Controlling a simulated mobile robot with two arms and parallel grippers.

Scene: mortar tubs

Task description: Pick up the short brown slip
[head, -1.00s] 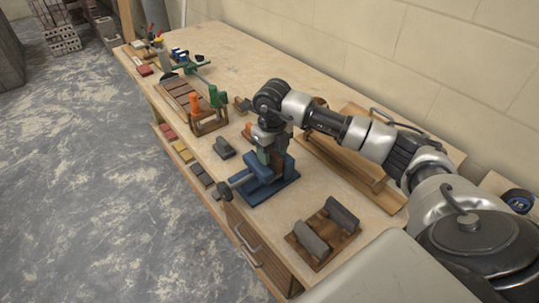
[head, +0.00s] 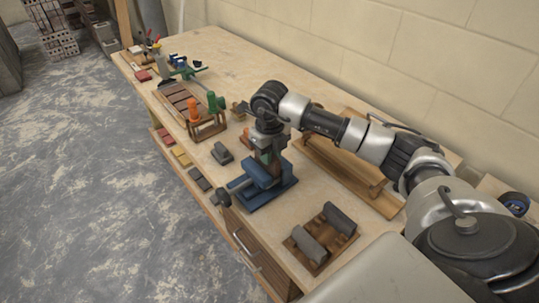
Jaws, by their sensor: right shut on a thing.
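My right gripper (head: 266,155) points down just above the blue vise (head: 262,184) on the workbench. It is shut on a small brownish piece, which I take for the short brown slip; the fingers and vise mostly hide it, and I cannot tell whether it touches the vise. My left gripper is not in view.
A wooden rack (head: 207,130) with orange and green handled tools stands left of the vise, beside a tray of brown strips (head: 180,98). A grey block (head: 222,154) lies nearby. A wooden holder with two grey blocks (head: 307,244) is at the front. A long wooden trough (head: 335,168) lies behind.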

